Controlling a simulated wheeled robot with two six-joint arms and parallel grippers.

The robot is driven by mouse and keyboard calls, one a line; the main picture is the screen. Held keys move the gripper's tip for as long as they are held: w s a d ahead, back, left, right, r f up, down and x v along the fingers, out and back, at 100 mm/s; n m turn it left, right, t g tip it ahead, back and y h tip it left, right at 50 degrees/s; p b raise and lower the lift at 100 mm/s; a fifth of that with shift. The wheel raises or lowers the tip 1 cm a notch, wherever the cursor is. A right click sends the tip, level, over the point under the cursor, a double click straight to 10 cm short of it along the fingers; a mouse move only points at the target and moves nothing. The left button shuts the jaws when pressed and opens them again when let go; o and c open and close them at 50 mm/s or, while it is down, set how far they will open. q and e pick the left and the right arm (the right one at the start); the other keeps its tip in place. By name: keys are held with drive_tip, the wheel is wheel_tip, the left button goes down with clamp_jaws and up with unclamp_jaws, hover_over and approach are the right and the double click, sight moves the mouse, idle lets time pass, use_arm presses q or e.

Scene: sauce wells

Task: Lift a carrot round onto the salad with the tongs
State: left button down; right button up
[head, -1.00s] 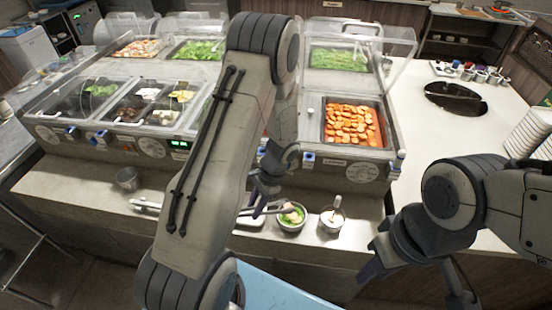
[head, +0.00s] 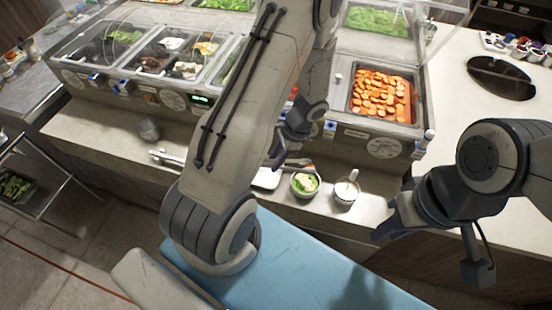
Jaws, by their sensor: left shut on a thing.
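The carrot rounds (head: 381,98) fill a pan in the counter at the right of centre. The salad (head: 305,183) is in a small bowl on the front ledge. My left gripper (head: 278,158) is behind my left arm, just left of and above the bowl. It is shut on the tongs, which are mostly hidden; a thin brownish tip shows beside the gripper, above the bowl. I cannot tell whether a carrot round is in them. My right gripper (head: 388,231) hangs empty in front of the ledge, right of the bowl; its finger gap is unclear.
A white cup (head: 345,191) with a utensil stands right of the salad bowl. A metal cup (head: 149,129) and a silver utensil (head: 168,157) are on the ledge at left. Clear raised lids stand over the pans. The ledge right of the white cup looks free.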

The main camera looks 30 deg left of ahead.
use_arm(q)
wheel_tip(320, 180, down, 8)
drive_tip(key=b, duration=0.5)
drive_tip(key=shift+r+b, duration=0.15)
drive_tip(key=shift+b, duration=0.2)
drive_tip(key=c, duration=1.1)
unclamp_jaws()
drive_tip(key=shift+r, duration=0.1)
wheel_tip(320, 180, up, 10)
drive_tip(key=p, duration=0.8)
